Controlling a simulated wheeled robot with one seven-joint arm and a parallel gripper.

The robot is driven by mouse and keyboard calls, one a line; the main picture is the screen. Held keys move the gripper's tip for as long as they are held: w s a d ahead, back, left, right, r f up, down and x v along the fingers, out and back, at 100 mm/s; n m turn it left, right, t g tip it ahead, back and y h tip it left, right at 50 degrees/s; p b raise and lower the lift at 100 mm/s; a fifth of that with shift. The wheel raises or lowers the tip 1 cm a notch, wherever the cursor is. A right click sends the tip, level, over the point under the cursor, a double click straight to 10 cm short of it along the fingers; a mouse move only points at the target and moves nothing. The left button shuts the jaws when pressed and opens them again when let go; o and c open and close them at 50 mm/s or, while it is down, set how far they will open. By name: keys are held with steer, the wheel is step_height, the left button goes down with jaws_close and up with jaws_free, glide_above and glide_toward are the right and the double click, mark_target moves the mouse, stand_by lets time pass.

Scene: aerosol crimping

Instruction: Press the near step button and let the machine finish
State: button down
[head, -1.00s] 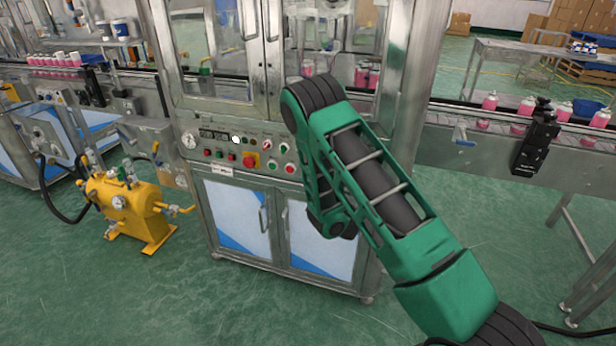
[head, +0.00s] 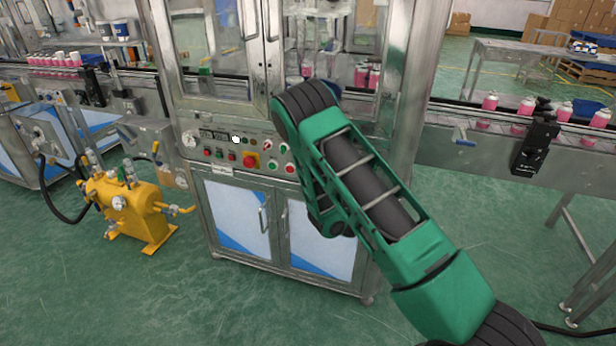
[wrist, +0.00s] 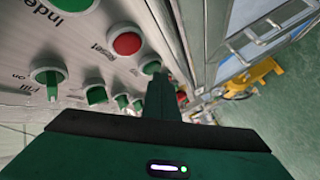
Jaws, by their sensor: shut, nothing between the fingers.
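The crimping machine's control panel (head: 222,153) carries several small coloured buttons and switches in the head view. In the wrist view the panel (wrist: 110,65) fills the upper left, seen close and at a slant. It shows a red button (wrist: 126,41) by the word Reset, a green button (wrist: 70,5) by the word Index, and several green switches. My gripper (wrist: 160,82) is shut and empty, its tip close to a small green control (wrist: 152,66); I cannot tell whether they touch. No step label is readable. In the head view my arm hides the gripper.
A yellow pump unit (head: 127,205) stands on the floor left of the machine. A conveyor with pink cans (head: 526,104) runs to the right. The cabinet doors (head: 237,212) below the panel are shut. The green floor in front is clear.

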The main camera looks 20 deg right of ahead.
steer(key=shift+w+d, duration=0.2)
steer(key=shift+w, duration=0.05)
stand_by(0.4)
steer(key=shift+s+a, duration=0.5)
steer(key=shift+s, duration=0.2)
steer(key=shift+s+a, duration=0.75)
steer(key=shift+s, duration=0.3)
steer(key=shift+s+a, duration=0.7)
steer(key=shift+s, duration=0.3)
